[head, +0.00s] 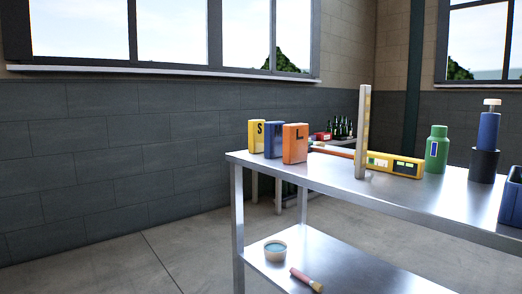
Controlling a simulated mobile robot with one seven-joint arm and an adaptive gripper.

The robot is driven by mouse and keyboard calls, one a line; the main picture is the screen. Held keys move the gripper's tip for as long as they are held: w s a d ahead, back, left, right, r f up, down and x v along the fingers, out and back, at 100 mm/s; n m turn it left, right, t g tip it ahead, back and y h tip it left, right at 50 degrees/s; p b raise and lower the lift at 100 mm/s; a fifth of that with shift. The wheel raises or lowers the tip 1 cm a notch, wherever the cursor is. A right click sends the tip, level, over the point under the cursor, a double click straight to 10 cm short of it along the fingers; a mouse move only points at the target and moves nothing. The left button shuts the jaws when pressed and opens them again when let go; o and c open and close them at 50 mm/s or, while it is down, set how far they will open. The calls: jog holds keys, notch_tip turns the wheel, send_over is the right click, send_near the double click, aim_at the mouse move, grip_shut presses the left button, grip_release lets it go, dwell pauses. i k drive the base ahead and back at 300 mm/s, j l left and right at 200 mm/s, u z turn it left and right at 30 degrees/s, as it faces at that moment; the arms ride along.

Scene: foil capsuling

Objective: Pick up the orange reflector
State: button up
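An orange upright block (295,144) marked with a dark "L" stands near the left end of the metal table. It is the only orange piece of this kind in view, and nothing visibly touches its front face. A blue block (273,136) and a yellow block (256,135) marked "S" stand in a row just to its left. My gripper is not in view.
On the metal table (405,193) stand a pale upright post (363,130), a yellow device (396,164), a green bottle (436,155), a blue cylinder (488,130) in a dark holder and a blue bin (512,203). The lower shelf holds a bowl (275,254) and a red-handled tool (306,280).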

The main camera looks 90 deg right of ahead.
aim_at(322, 149)
jog(key=z, duration=0.85)
jog(key=l+z, duration=0.1)
jog(key=z, duration=1.25)
jog(key=l+z, duration=0.1)
jog(key=z, duration=0.75)
jog(key=i+j, duration=0.05)
